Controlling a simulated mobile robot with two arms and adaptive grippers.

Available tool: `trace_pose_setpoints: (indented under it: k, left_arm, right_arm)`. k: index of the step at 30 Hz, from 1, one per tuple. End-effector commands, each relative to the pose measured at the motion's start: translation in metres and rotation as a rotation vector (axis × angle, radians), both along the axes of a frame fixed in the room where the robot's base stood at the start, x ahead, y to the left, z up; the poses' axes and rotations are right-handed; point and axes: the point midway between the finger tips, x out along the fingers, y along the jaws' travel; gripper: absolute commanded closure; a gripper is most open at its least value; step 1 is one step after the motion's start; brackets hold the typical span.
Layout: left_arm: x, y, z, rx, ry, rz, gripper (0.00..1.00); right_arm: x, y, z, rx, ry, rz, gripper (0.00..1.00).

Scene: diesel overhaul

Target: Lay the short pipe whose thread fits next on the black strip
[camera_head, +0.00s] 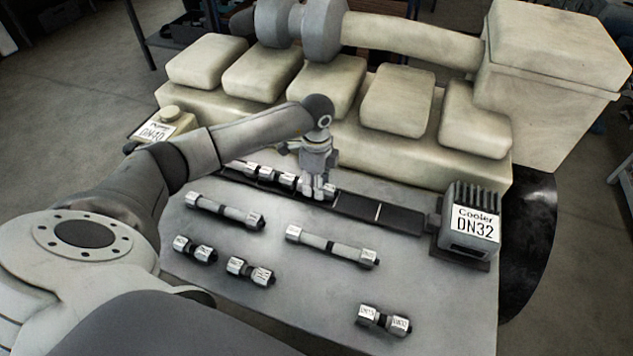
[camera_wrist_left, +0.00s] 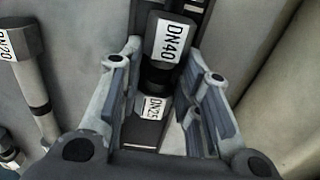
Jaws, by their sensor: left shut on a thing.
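My left gripper (camera_head: 318,194) is shut on a short pipe at the black strip (camera_head: 380,213). In the left wrist view the short pipe (camera_wrist_left: 165,50) has a dark middle and ends labelled DN40 and DN25, between the fingers of the left gripper (camera_wrist_left: 165,100). The pipe lies along the strip's line; whether it rests on the strip cannot be told. Other pipe pieces (camera_head: 262,172) lie on the strip to the left of the gripper. Loose short pipes (camera_head: 195,249), (camera_head: 250,271) and (camera_head: 384,319) lie on the table. My right gripper is not in view.
Two longer pipes (camera_head: 225,211) and (camera_head: 332,246) lie on the grey table (camera_head: 290,300) in front of the strip. The cooler (camera_head: 475,225), labelled DN32, stands at the strip's right end. A DN40 block (camera_head: 160,131) stands at the left. The cream engine (camera_head: 400,135) rises behind.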

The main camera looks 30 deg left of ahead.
Motion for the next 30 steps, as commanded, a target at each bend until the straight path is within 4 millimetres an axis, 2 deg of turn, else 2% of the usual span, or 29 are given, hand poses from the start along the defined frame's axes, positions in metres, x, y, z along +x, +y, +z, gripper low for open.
trace_pose_setpoints:
  k: [14, 15, 19, 20, 30]
  left_arm:
    - [0.0002, 0.0000, -0.0020, 0.000, -0.001, 0.000, 0.99]
    - [0.0002, 0.0000, -0.0020, 0.000, -0.001, 0.000, 0.63]
    - [0.0002, 0.0000, -0.0020, 0.000, -0.001, 0.000, 0.46]
    - [0.0002, 0.0000, -0.0020, 0.000, -0.001, 0.000, 0.43]
    - [0.0000, 0.0000, -0.0008, 0.000, 0.000, 0.000, 0.43]
  right_arm:
    - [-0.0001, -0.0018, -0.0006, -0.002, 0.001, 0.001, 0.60]
    - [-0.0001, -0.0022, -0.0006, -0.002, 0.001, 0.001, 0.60]
    - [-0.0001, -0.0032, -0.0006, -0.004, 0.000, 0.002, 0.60]
    - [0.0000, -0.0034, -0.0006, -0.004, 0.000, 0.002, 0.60]
    - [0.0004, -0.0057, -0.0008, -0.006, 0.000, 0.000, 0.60]
